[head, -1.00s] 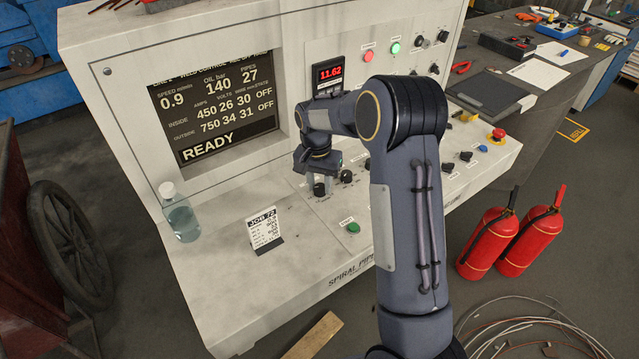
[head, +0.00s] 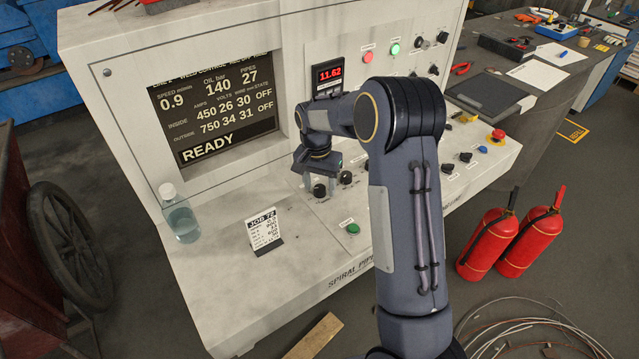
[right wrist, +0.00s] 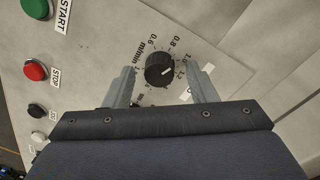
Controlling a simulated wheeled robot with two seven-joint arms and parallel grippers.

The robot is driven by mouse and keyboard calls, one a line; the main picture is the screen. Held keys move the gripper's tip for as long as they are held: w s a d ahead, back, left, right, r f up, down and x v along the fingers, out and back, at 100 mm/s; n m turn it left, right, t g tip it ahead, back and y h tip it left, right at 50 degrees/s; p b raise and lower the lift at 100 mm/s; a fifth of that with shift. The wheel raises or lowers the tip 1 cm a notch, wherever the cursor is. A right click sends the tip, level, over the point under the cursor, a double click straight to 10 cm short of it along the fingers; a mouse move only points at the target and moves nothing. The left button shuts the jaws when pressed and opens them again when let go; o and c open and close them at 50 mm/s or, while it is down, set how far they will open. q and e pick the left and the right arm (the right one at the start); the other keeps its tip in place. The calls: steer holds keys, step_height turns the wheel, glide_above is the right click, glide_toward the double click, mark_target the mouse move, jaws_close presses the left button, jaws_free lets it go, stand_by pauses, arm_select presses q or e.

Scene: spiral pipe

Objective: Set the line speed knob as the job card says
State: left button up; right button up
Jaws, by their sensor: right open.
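The line speed knob (right wrist: 160,70) is black with a white pointer mark, on a dial reading m/min. The mark points toward the 0.8 to 1.0 side. My right gripper (right wrist: 166,76) is open, its fingers on either side of the knob in this view, with gaps to it. In the head view the right gripper (head: 316,172) is just above the knob (head: 320,190). The screen (head: 215,105) reads speed 0.9 m/min and READY. The job card (head: 264,230) says JOB 72; its small lines are too fine to read. My left gripper is not in view.
Another black knob (head: 345,177) stands close to the right. A green start button (head: 352,228) is in front. A bottle (head: 180,218) stands left of the card. Red and black buttons line the wrist view's left. The desk front around the card is clear.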

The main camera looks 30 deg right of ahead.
mark_target(318, 187)
steer(key=shift+w+a+r, duration=0.1)
steer(key=shift+w+r, duration=0.05)
steer(key=shift+r, duration=3.75)
